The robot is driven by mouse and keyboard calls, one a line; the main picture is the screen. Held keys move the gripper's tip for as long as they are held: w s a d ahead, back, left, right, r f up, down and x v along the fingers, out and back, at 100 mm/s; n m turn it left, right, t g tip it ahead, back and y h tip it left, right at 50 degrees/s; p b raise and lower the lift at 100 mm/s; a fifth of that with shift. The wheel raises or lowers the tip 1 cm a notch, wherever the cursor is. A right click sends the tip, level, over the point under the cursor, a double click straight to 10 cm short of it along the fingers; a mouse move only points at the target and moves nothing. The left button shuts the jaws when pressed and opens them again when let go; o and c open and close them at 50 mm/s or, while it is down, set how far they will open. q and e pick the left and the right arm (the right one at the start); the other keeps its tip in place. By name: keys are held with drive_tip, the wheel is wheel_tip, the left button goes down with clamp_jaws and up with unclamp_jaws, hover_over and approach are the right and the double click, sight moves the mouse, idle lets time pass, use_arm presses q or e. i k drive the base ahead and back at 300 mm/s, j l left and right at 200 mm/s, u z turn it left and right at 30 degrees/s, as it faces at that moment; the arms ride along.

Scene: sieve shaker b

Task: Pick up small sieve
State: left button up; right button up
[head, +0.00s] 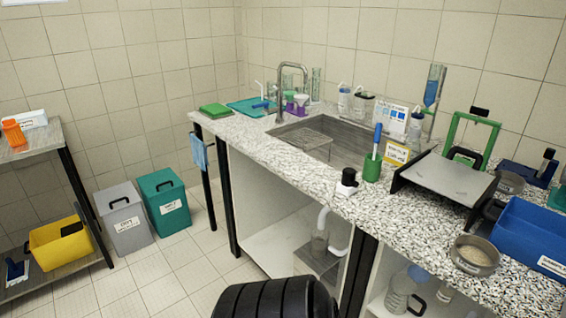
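A small round metal sieve (475,255) sits on the speckled counter at the lower right, near the front edge. It seems to hold some pale grainy material. A second small round metal dish or sieve (509,183) stands farther back, to the right of the grey-topped stand; I cannot tell which kind it is. Neither of my grippers shows in the head view.
A blue bin (520,240) stands right of the front sieve. A grey-topped stand (446,178) with black legs is behind it. A green cup with a brush (372,168) and a small black-and-white bottle (347,183) stand left. Counter left of the sieve is clear.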

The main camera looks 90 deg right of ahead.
sight(475, 256)
drive_tip(key=k+l+z, duration=0.15)
drive_tip(key=z, duration=3.9)
